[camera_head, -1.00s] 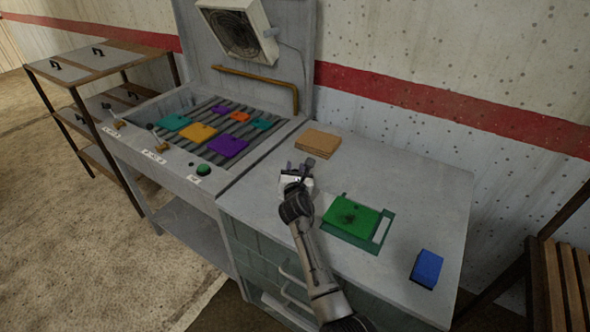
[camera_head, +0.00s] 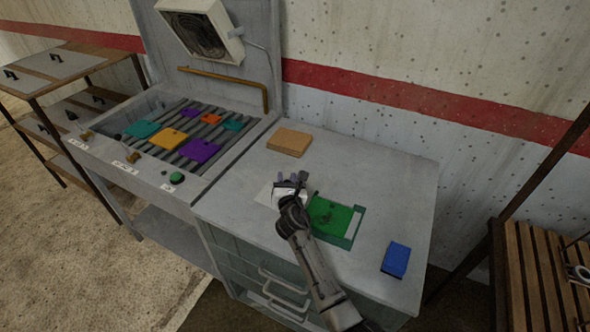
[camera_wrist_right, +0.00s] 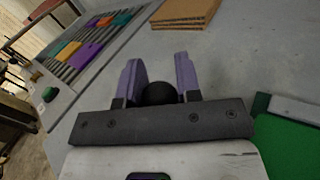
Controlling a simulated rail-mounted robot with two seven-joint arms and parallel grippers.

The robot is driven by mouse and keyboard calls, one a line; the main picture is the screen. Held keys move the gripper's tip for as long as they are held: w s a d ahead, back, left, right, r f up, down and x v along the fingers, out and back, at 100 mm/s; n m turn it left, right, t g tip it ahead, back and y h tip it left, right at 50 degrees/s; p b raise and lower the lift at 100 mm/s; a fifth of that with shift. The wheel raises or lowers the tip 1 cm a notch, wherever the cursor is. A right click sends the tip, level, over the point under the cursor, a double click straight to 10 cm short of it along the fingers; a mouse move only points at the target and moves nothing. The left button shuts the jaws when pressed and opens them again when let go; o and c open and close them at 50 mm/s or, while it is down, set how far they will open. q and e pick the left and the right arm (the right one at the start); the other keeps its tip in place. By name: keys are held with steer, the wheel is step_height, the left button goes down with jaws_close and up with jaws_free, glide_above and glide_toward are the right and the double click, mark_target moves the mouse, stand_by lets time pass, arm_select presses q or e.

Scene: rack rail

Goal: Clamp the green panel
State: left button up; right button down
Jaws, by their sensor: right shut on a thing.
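The green panel (camera_head: 335,219) lies on a darker green plate with a pale strip along its right side, on the grey worktop. Part of its left edge is hidden by my right arm. It also shows at the lower right of the right wrist view (camera_wrist_right: 290,146). My right gripper (camera_head: 291,179) is just left of the panel, apart from it, low over the worktop. In the right wrist view its two purple fingers (camera_wrist_right: 159,78) are shut on a round black knob (camera_wrist_right: 160,93). What the knob belongs to is hidden. My left gripper is not in view.
Brown boards (camera_head: 289,141) lie at the worktop's back left. A blue block (camera_head: 396,259) lies at its right. Left stands a roller bed (camera_head: 190,135) with coloured panels and a green button (camera_head: 177,177). A slatted wooden bench (camera_head: 540,275) stands at far right.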

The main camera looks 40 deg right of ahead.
steer(key=shift+d+r, duration=0.1)
steer(key=shift+r, duration=0.05)
steer(key=c, duration=1.1)
jaws_free()
steer(key=shift+s, duration=0.1)
steer(key=shift+c, duration=0.2)
steer(key=shift+o, duration=0.7)
steer(key=shift+s+d, duration=0.1)
steer(key=shift+o, duration=0.9)
